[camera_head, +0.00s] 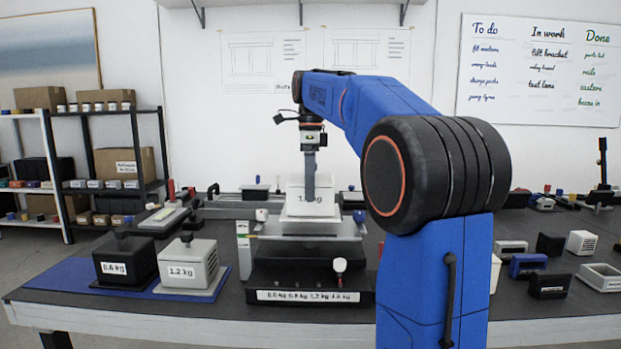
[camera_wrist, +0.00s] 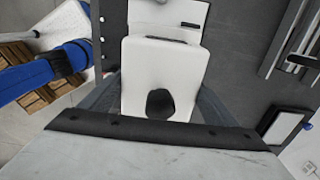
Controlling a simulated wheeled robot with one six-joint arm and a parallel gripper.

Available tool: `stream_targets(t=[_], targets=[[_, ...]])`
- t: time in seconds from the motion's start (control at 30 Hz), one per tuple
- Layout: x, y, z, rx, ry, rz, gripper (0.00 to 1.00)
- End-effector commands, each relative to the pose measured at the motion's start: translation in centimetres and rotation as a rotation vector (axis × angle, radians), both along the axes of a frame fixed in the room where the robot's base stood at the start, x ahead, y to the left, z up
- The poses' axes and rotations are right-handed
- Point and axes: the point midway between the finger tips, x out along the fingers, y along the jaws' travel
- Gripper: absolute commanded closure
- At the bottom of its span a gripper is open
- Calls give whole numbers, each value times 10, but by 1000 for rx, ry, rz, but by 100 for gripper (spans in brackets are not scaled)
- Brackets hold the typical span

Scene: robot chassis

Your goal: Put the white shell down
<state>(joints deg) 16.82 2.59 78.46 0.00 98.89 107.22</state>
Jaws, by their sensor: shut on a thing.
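The white shell (camera_head: 296,207) is a pale box with a partly hidden weight label, in the middle of the head view. In the wrist view the white shell (camera_wrist: 160,68) fills the upper middle, with a black knob on its near part. My gripper (camera_head: 310,196) points straight down and is shut on the shell; the finger hides part of the label. The shell is right over the pale top of a black stand (camera_head: 275,275) with a weight label strip. I cannot tell whether it touches that top.
Several small blocks and trays (camera_head: 603,278) lie at the right. My arm hides the bench right of centre.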

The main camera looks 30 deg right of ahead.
Motion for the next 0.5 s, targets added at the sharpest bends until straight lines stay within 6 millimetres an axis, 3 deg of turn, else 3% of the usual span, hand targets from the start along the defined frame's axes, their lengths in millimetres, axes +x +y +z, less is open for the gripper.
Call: stream_targets(t=[0.23, 0.5], targets=[[-1, 0, -27, 0, 0, 0, 81], [0, 0, -32, 0, -2, 0, 81]])
